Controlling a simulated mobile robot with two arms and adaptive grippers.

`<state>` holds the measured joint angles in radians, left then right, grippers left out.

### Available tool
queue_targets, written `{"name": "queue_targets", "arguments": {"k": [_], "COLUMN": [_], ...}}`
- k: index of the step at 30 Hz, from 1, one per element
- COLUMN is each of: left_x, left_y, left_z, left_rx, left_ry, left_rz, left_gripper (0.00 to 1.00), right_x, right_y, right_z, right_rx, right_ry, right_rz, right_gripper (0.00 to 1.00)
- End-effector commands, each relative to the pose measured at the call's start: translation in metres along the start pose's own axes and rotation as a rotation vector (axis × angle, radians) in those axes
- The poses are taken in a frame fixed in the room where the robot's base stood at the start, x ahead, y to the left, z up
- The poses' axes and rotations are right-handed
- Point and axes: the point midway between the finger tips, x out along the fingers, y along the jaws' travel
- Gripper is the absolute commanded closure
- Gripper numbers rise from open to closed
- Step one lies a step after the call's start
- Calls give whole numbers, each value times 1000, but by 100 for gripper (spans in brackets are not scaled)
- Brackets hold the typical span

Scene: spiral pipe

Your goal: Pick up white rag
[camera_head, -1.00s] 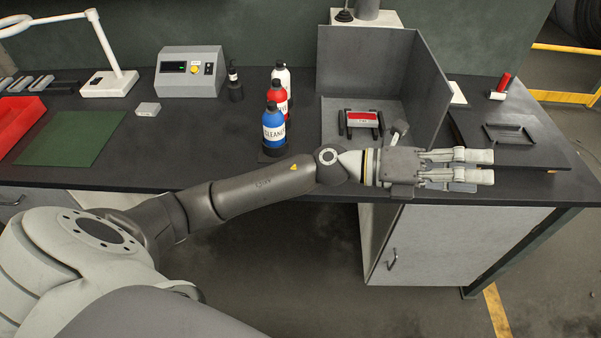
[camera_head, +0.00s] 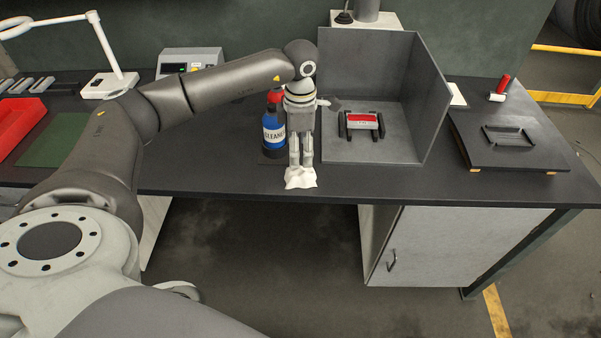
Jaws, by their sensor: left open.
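The white rag (camera_head: 301,179) is a small crumpled piece at the front edge of the dark workbench. My left gripper (camera_head: 301,160) points down and toward the bench's front edge, with its fingertips right at the rag. Its fingers are open, and they cover the rag's upper part. I cannot tell whether the fingertips touch the rag. My right gripper is not in view.
A grey walled box (camera_head: 385,90) holding a red-and-grey part (camera_head: 362,121) is to the right. The bench front (camera_head: 420,188) is clear.

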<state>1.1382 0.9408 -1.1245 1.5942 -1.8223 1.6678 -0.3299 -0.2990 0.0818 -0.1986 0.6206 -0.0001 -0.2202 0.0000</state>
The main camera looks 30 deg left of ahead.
Motion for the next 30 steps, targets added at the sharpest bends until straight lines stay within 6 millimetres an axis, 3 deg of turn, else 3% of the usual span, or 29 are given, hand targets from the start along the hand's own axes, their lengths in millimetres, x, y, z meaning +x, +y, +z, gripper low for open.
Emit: {"name": "queue_targets", "arguments": {"k": [10,18,26,30], "left_x": [32,70,74,74], "left_y": [-2,-3,-3,-3], "left_z": [1,1,1,1], "left_rx": [1,1,2,1], "left_ry": [-2,-5,-5,-5], "left_rz": [-4,-3,-1,-1], "left_gripper": [38,38,38,54], "right_x": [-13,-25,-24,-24], "right_y": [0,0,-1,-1], "right_z": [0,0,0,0], "right_rx": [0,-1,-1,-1], "right_ry": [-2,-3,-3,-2], "right_rz": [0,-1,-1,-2], "right_gripper": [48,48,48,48]}}
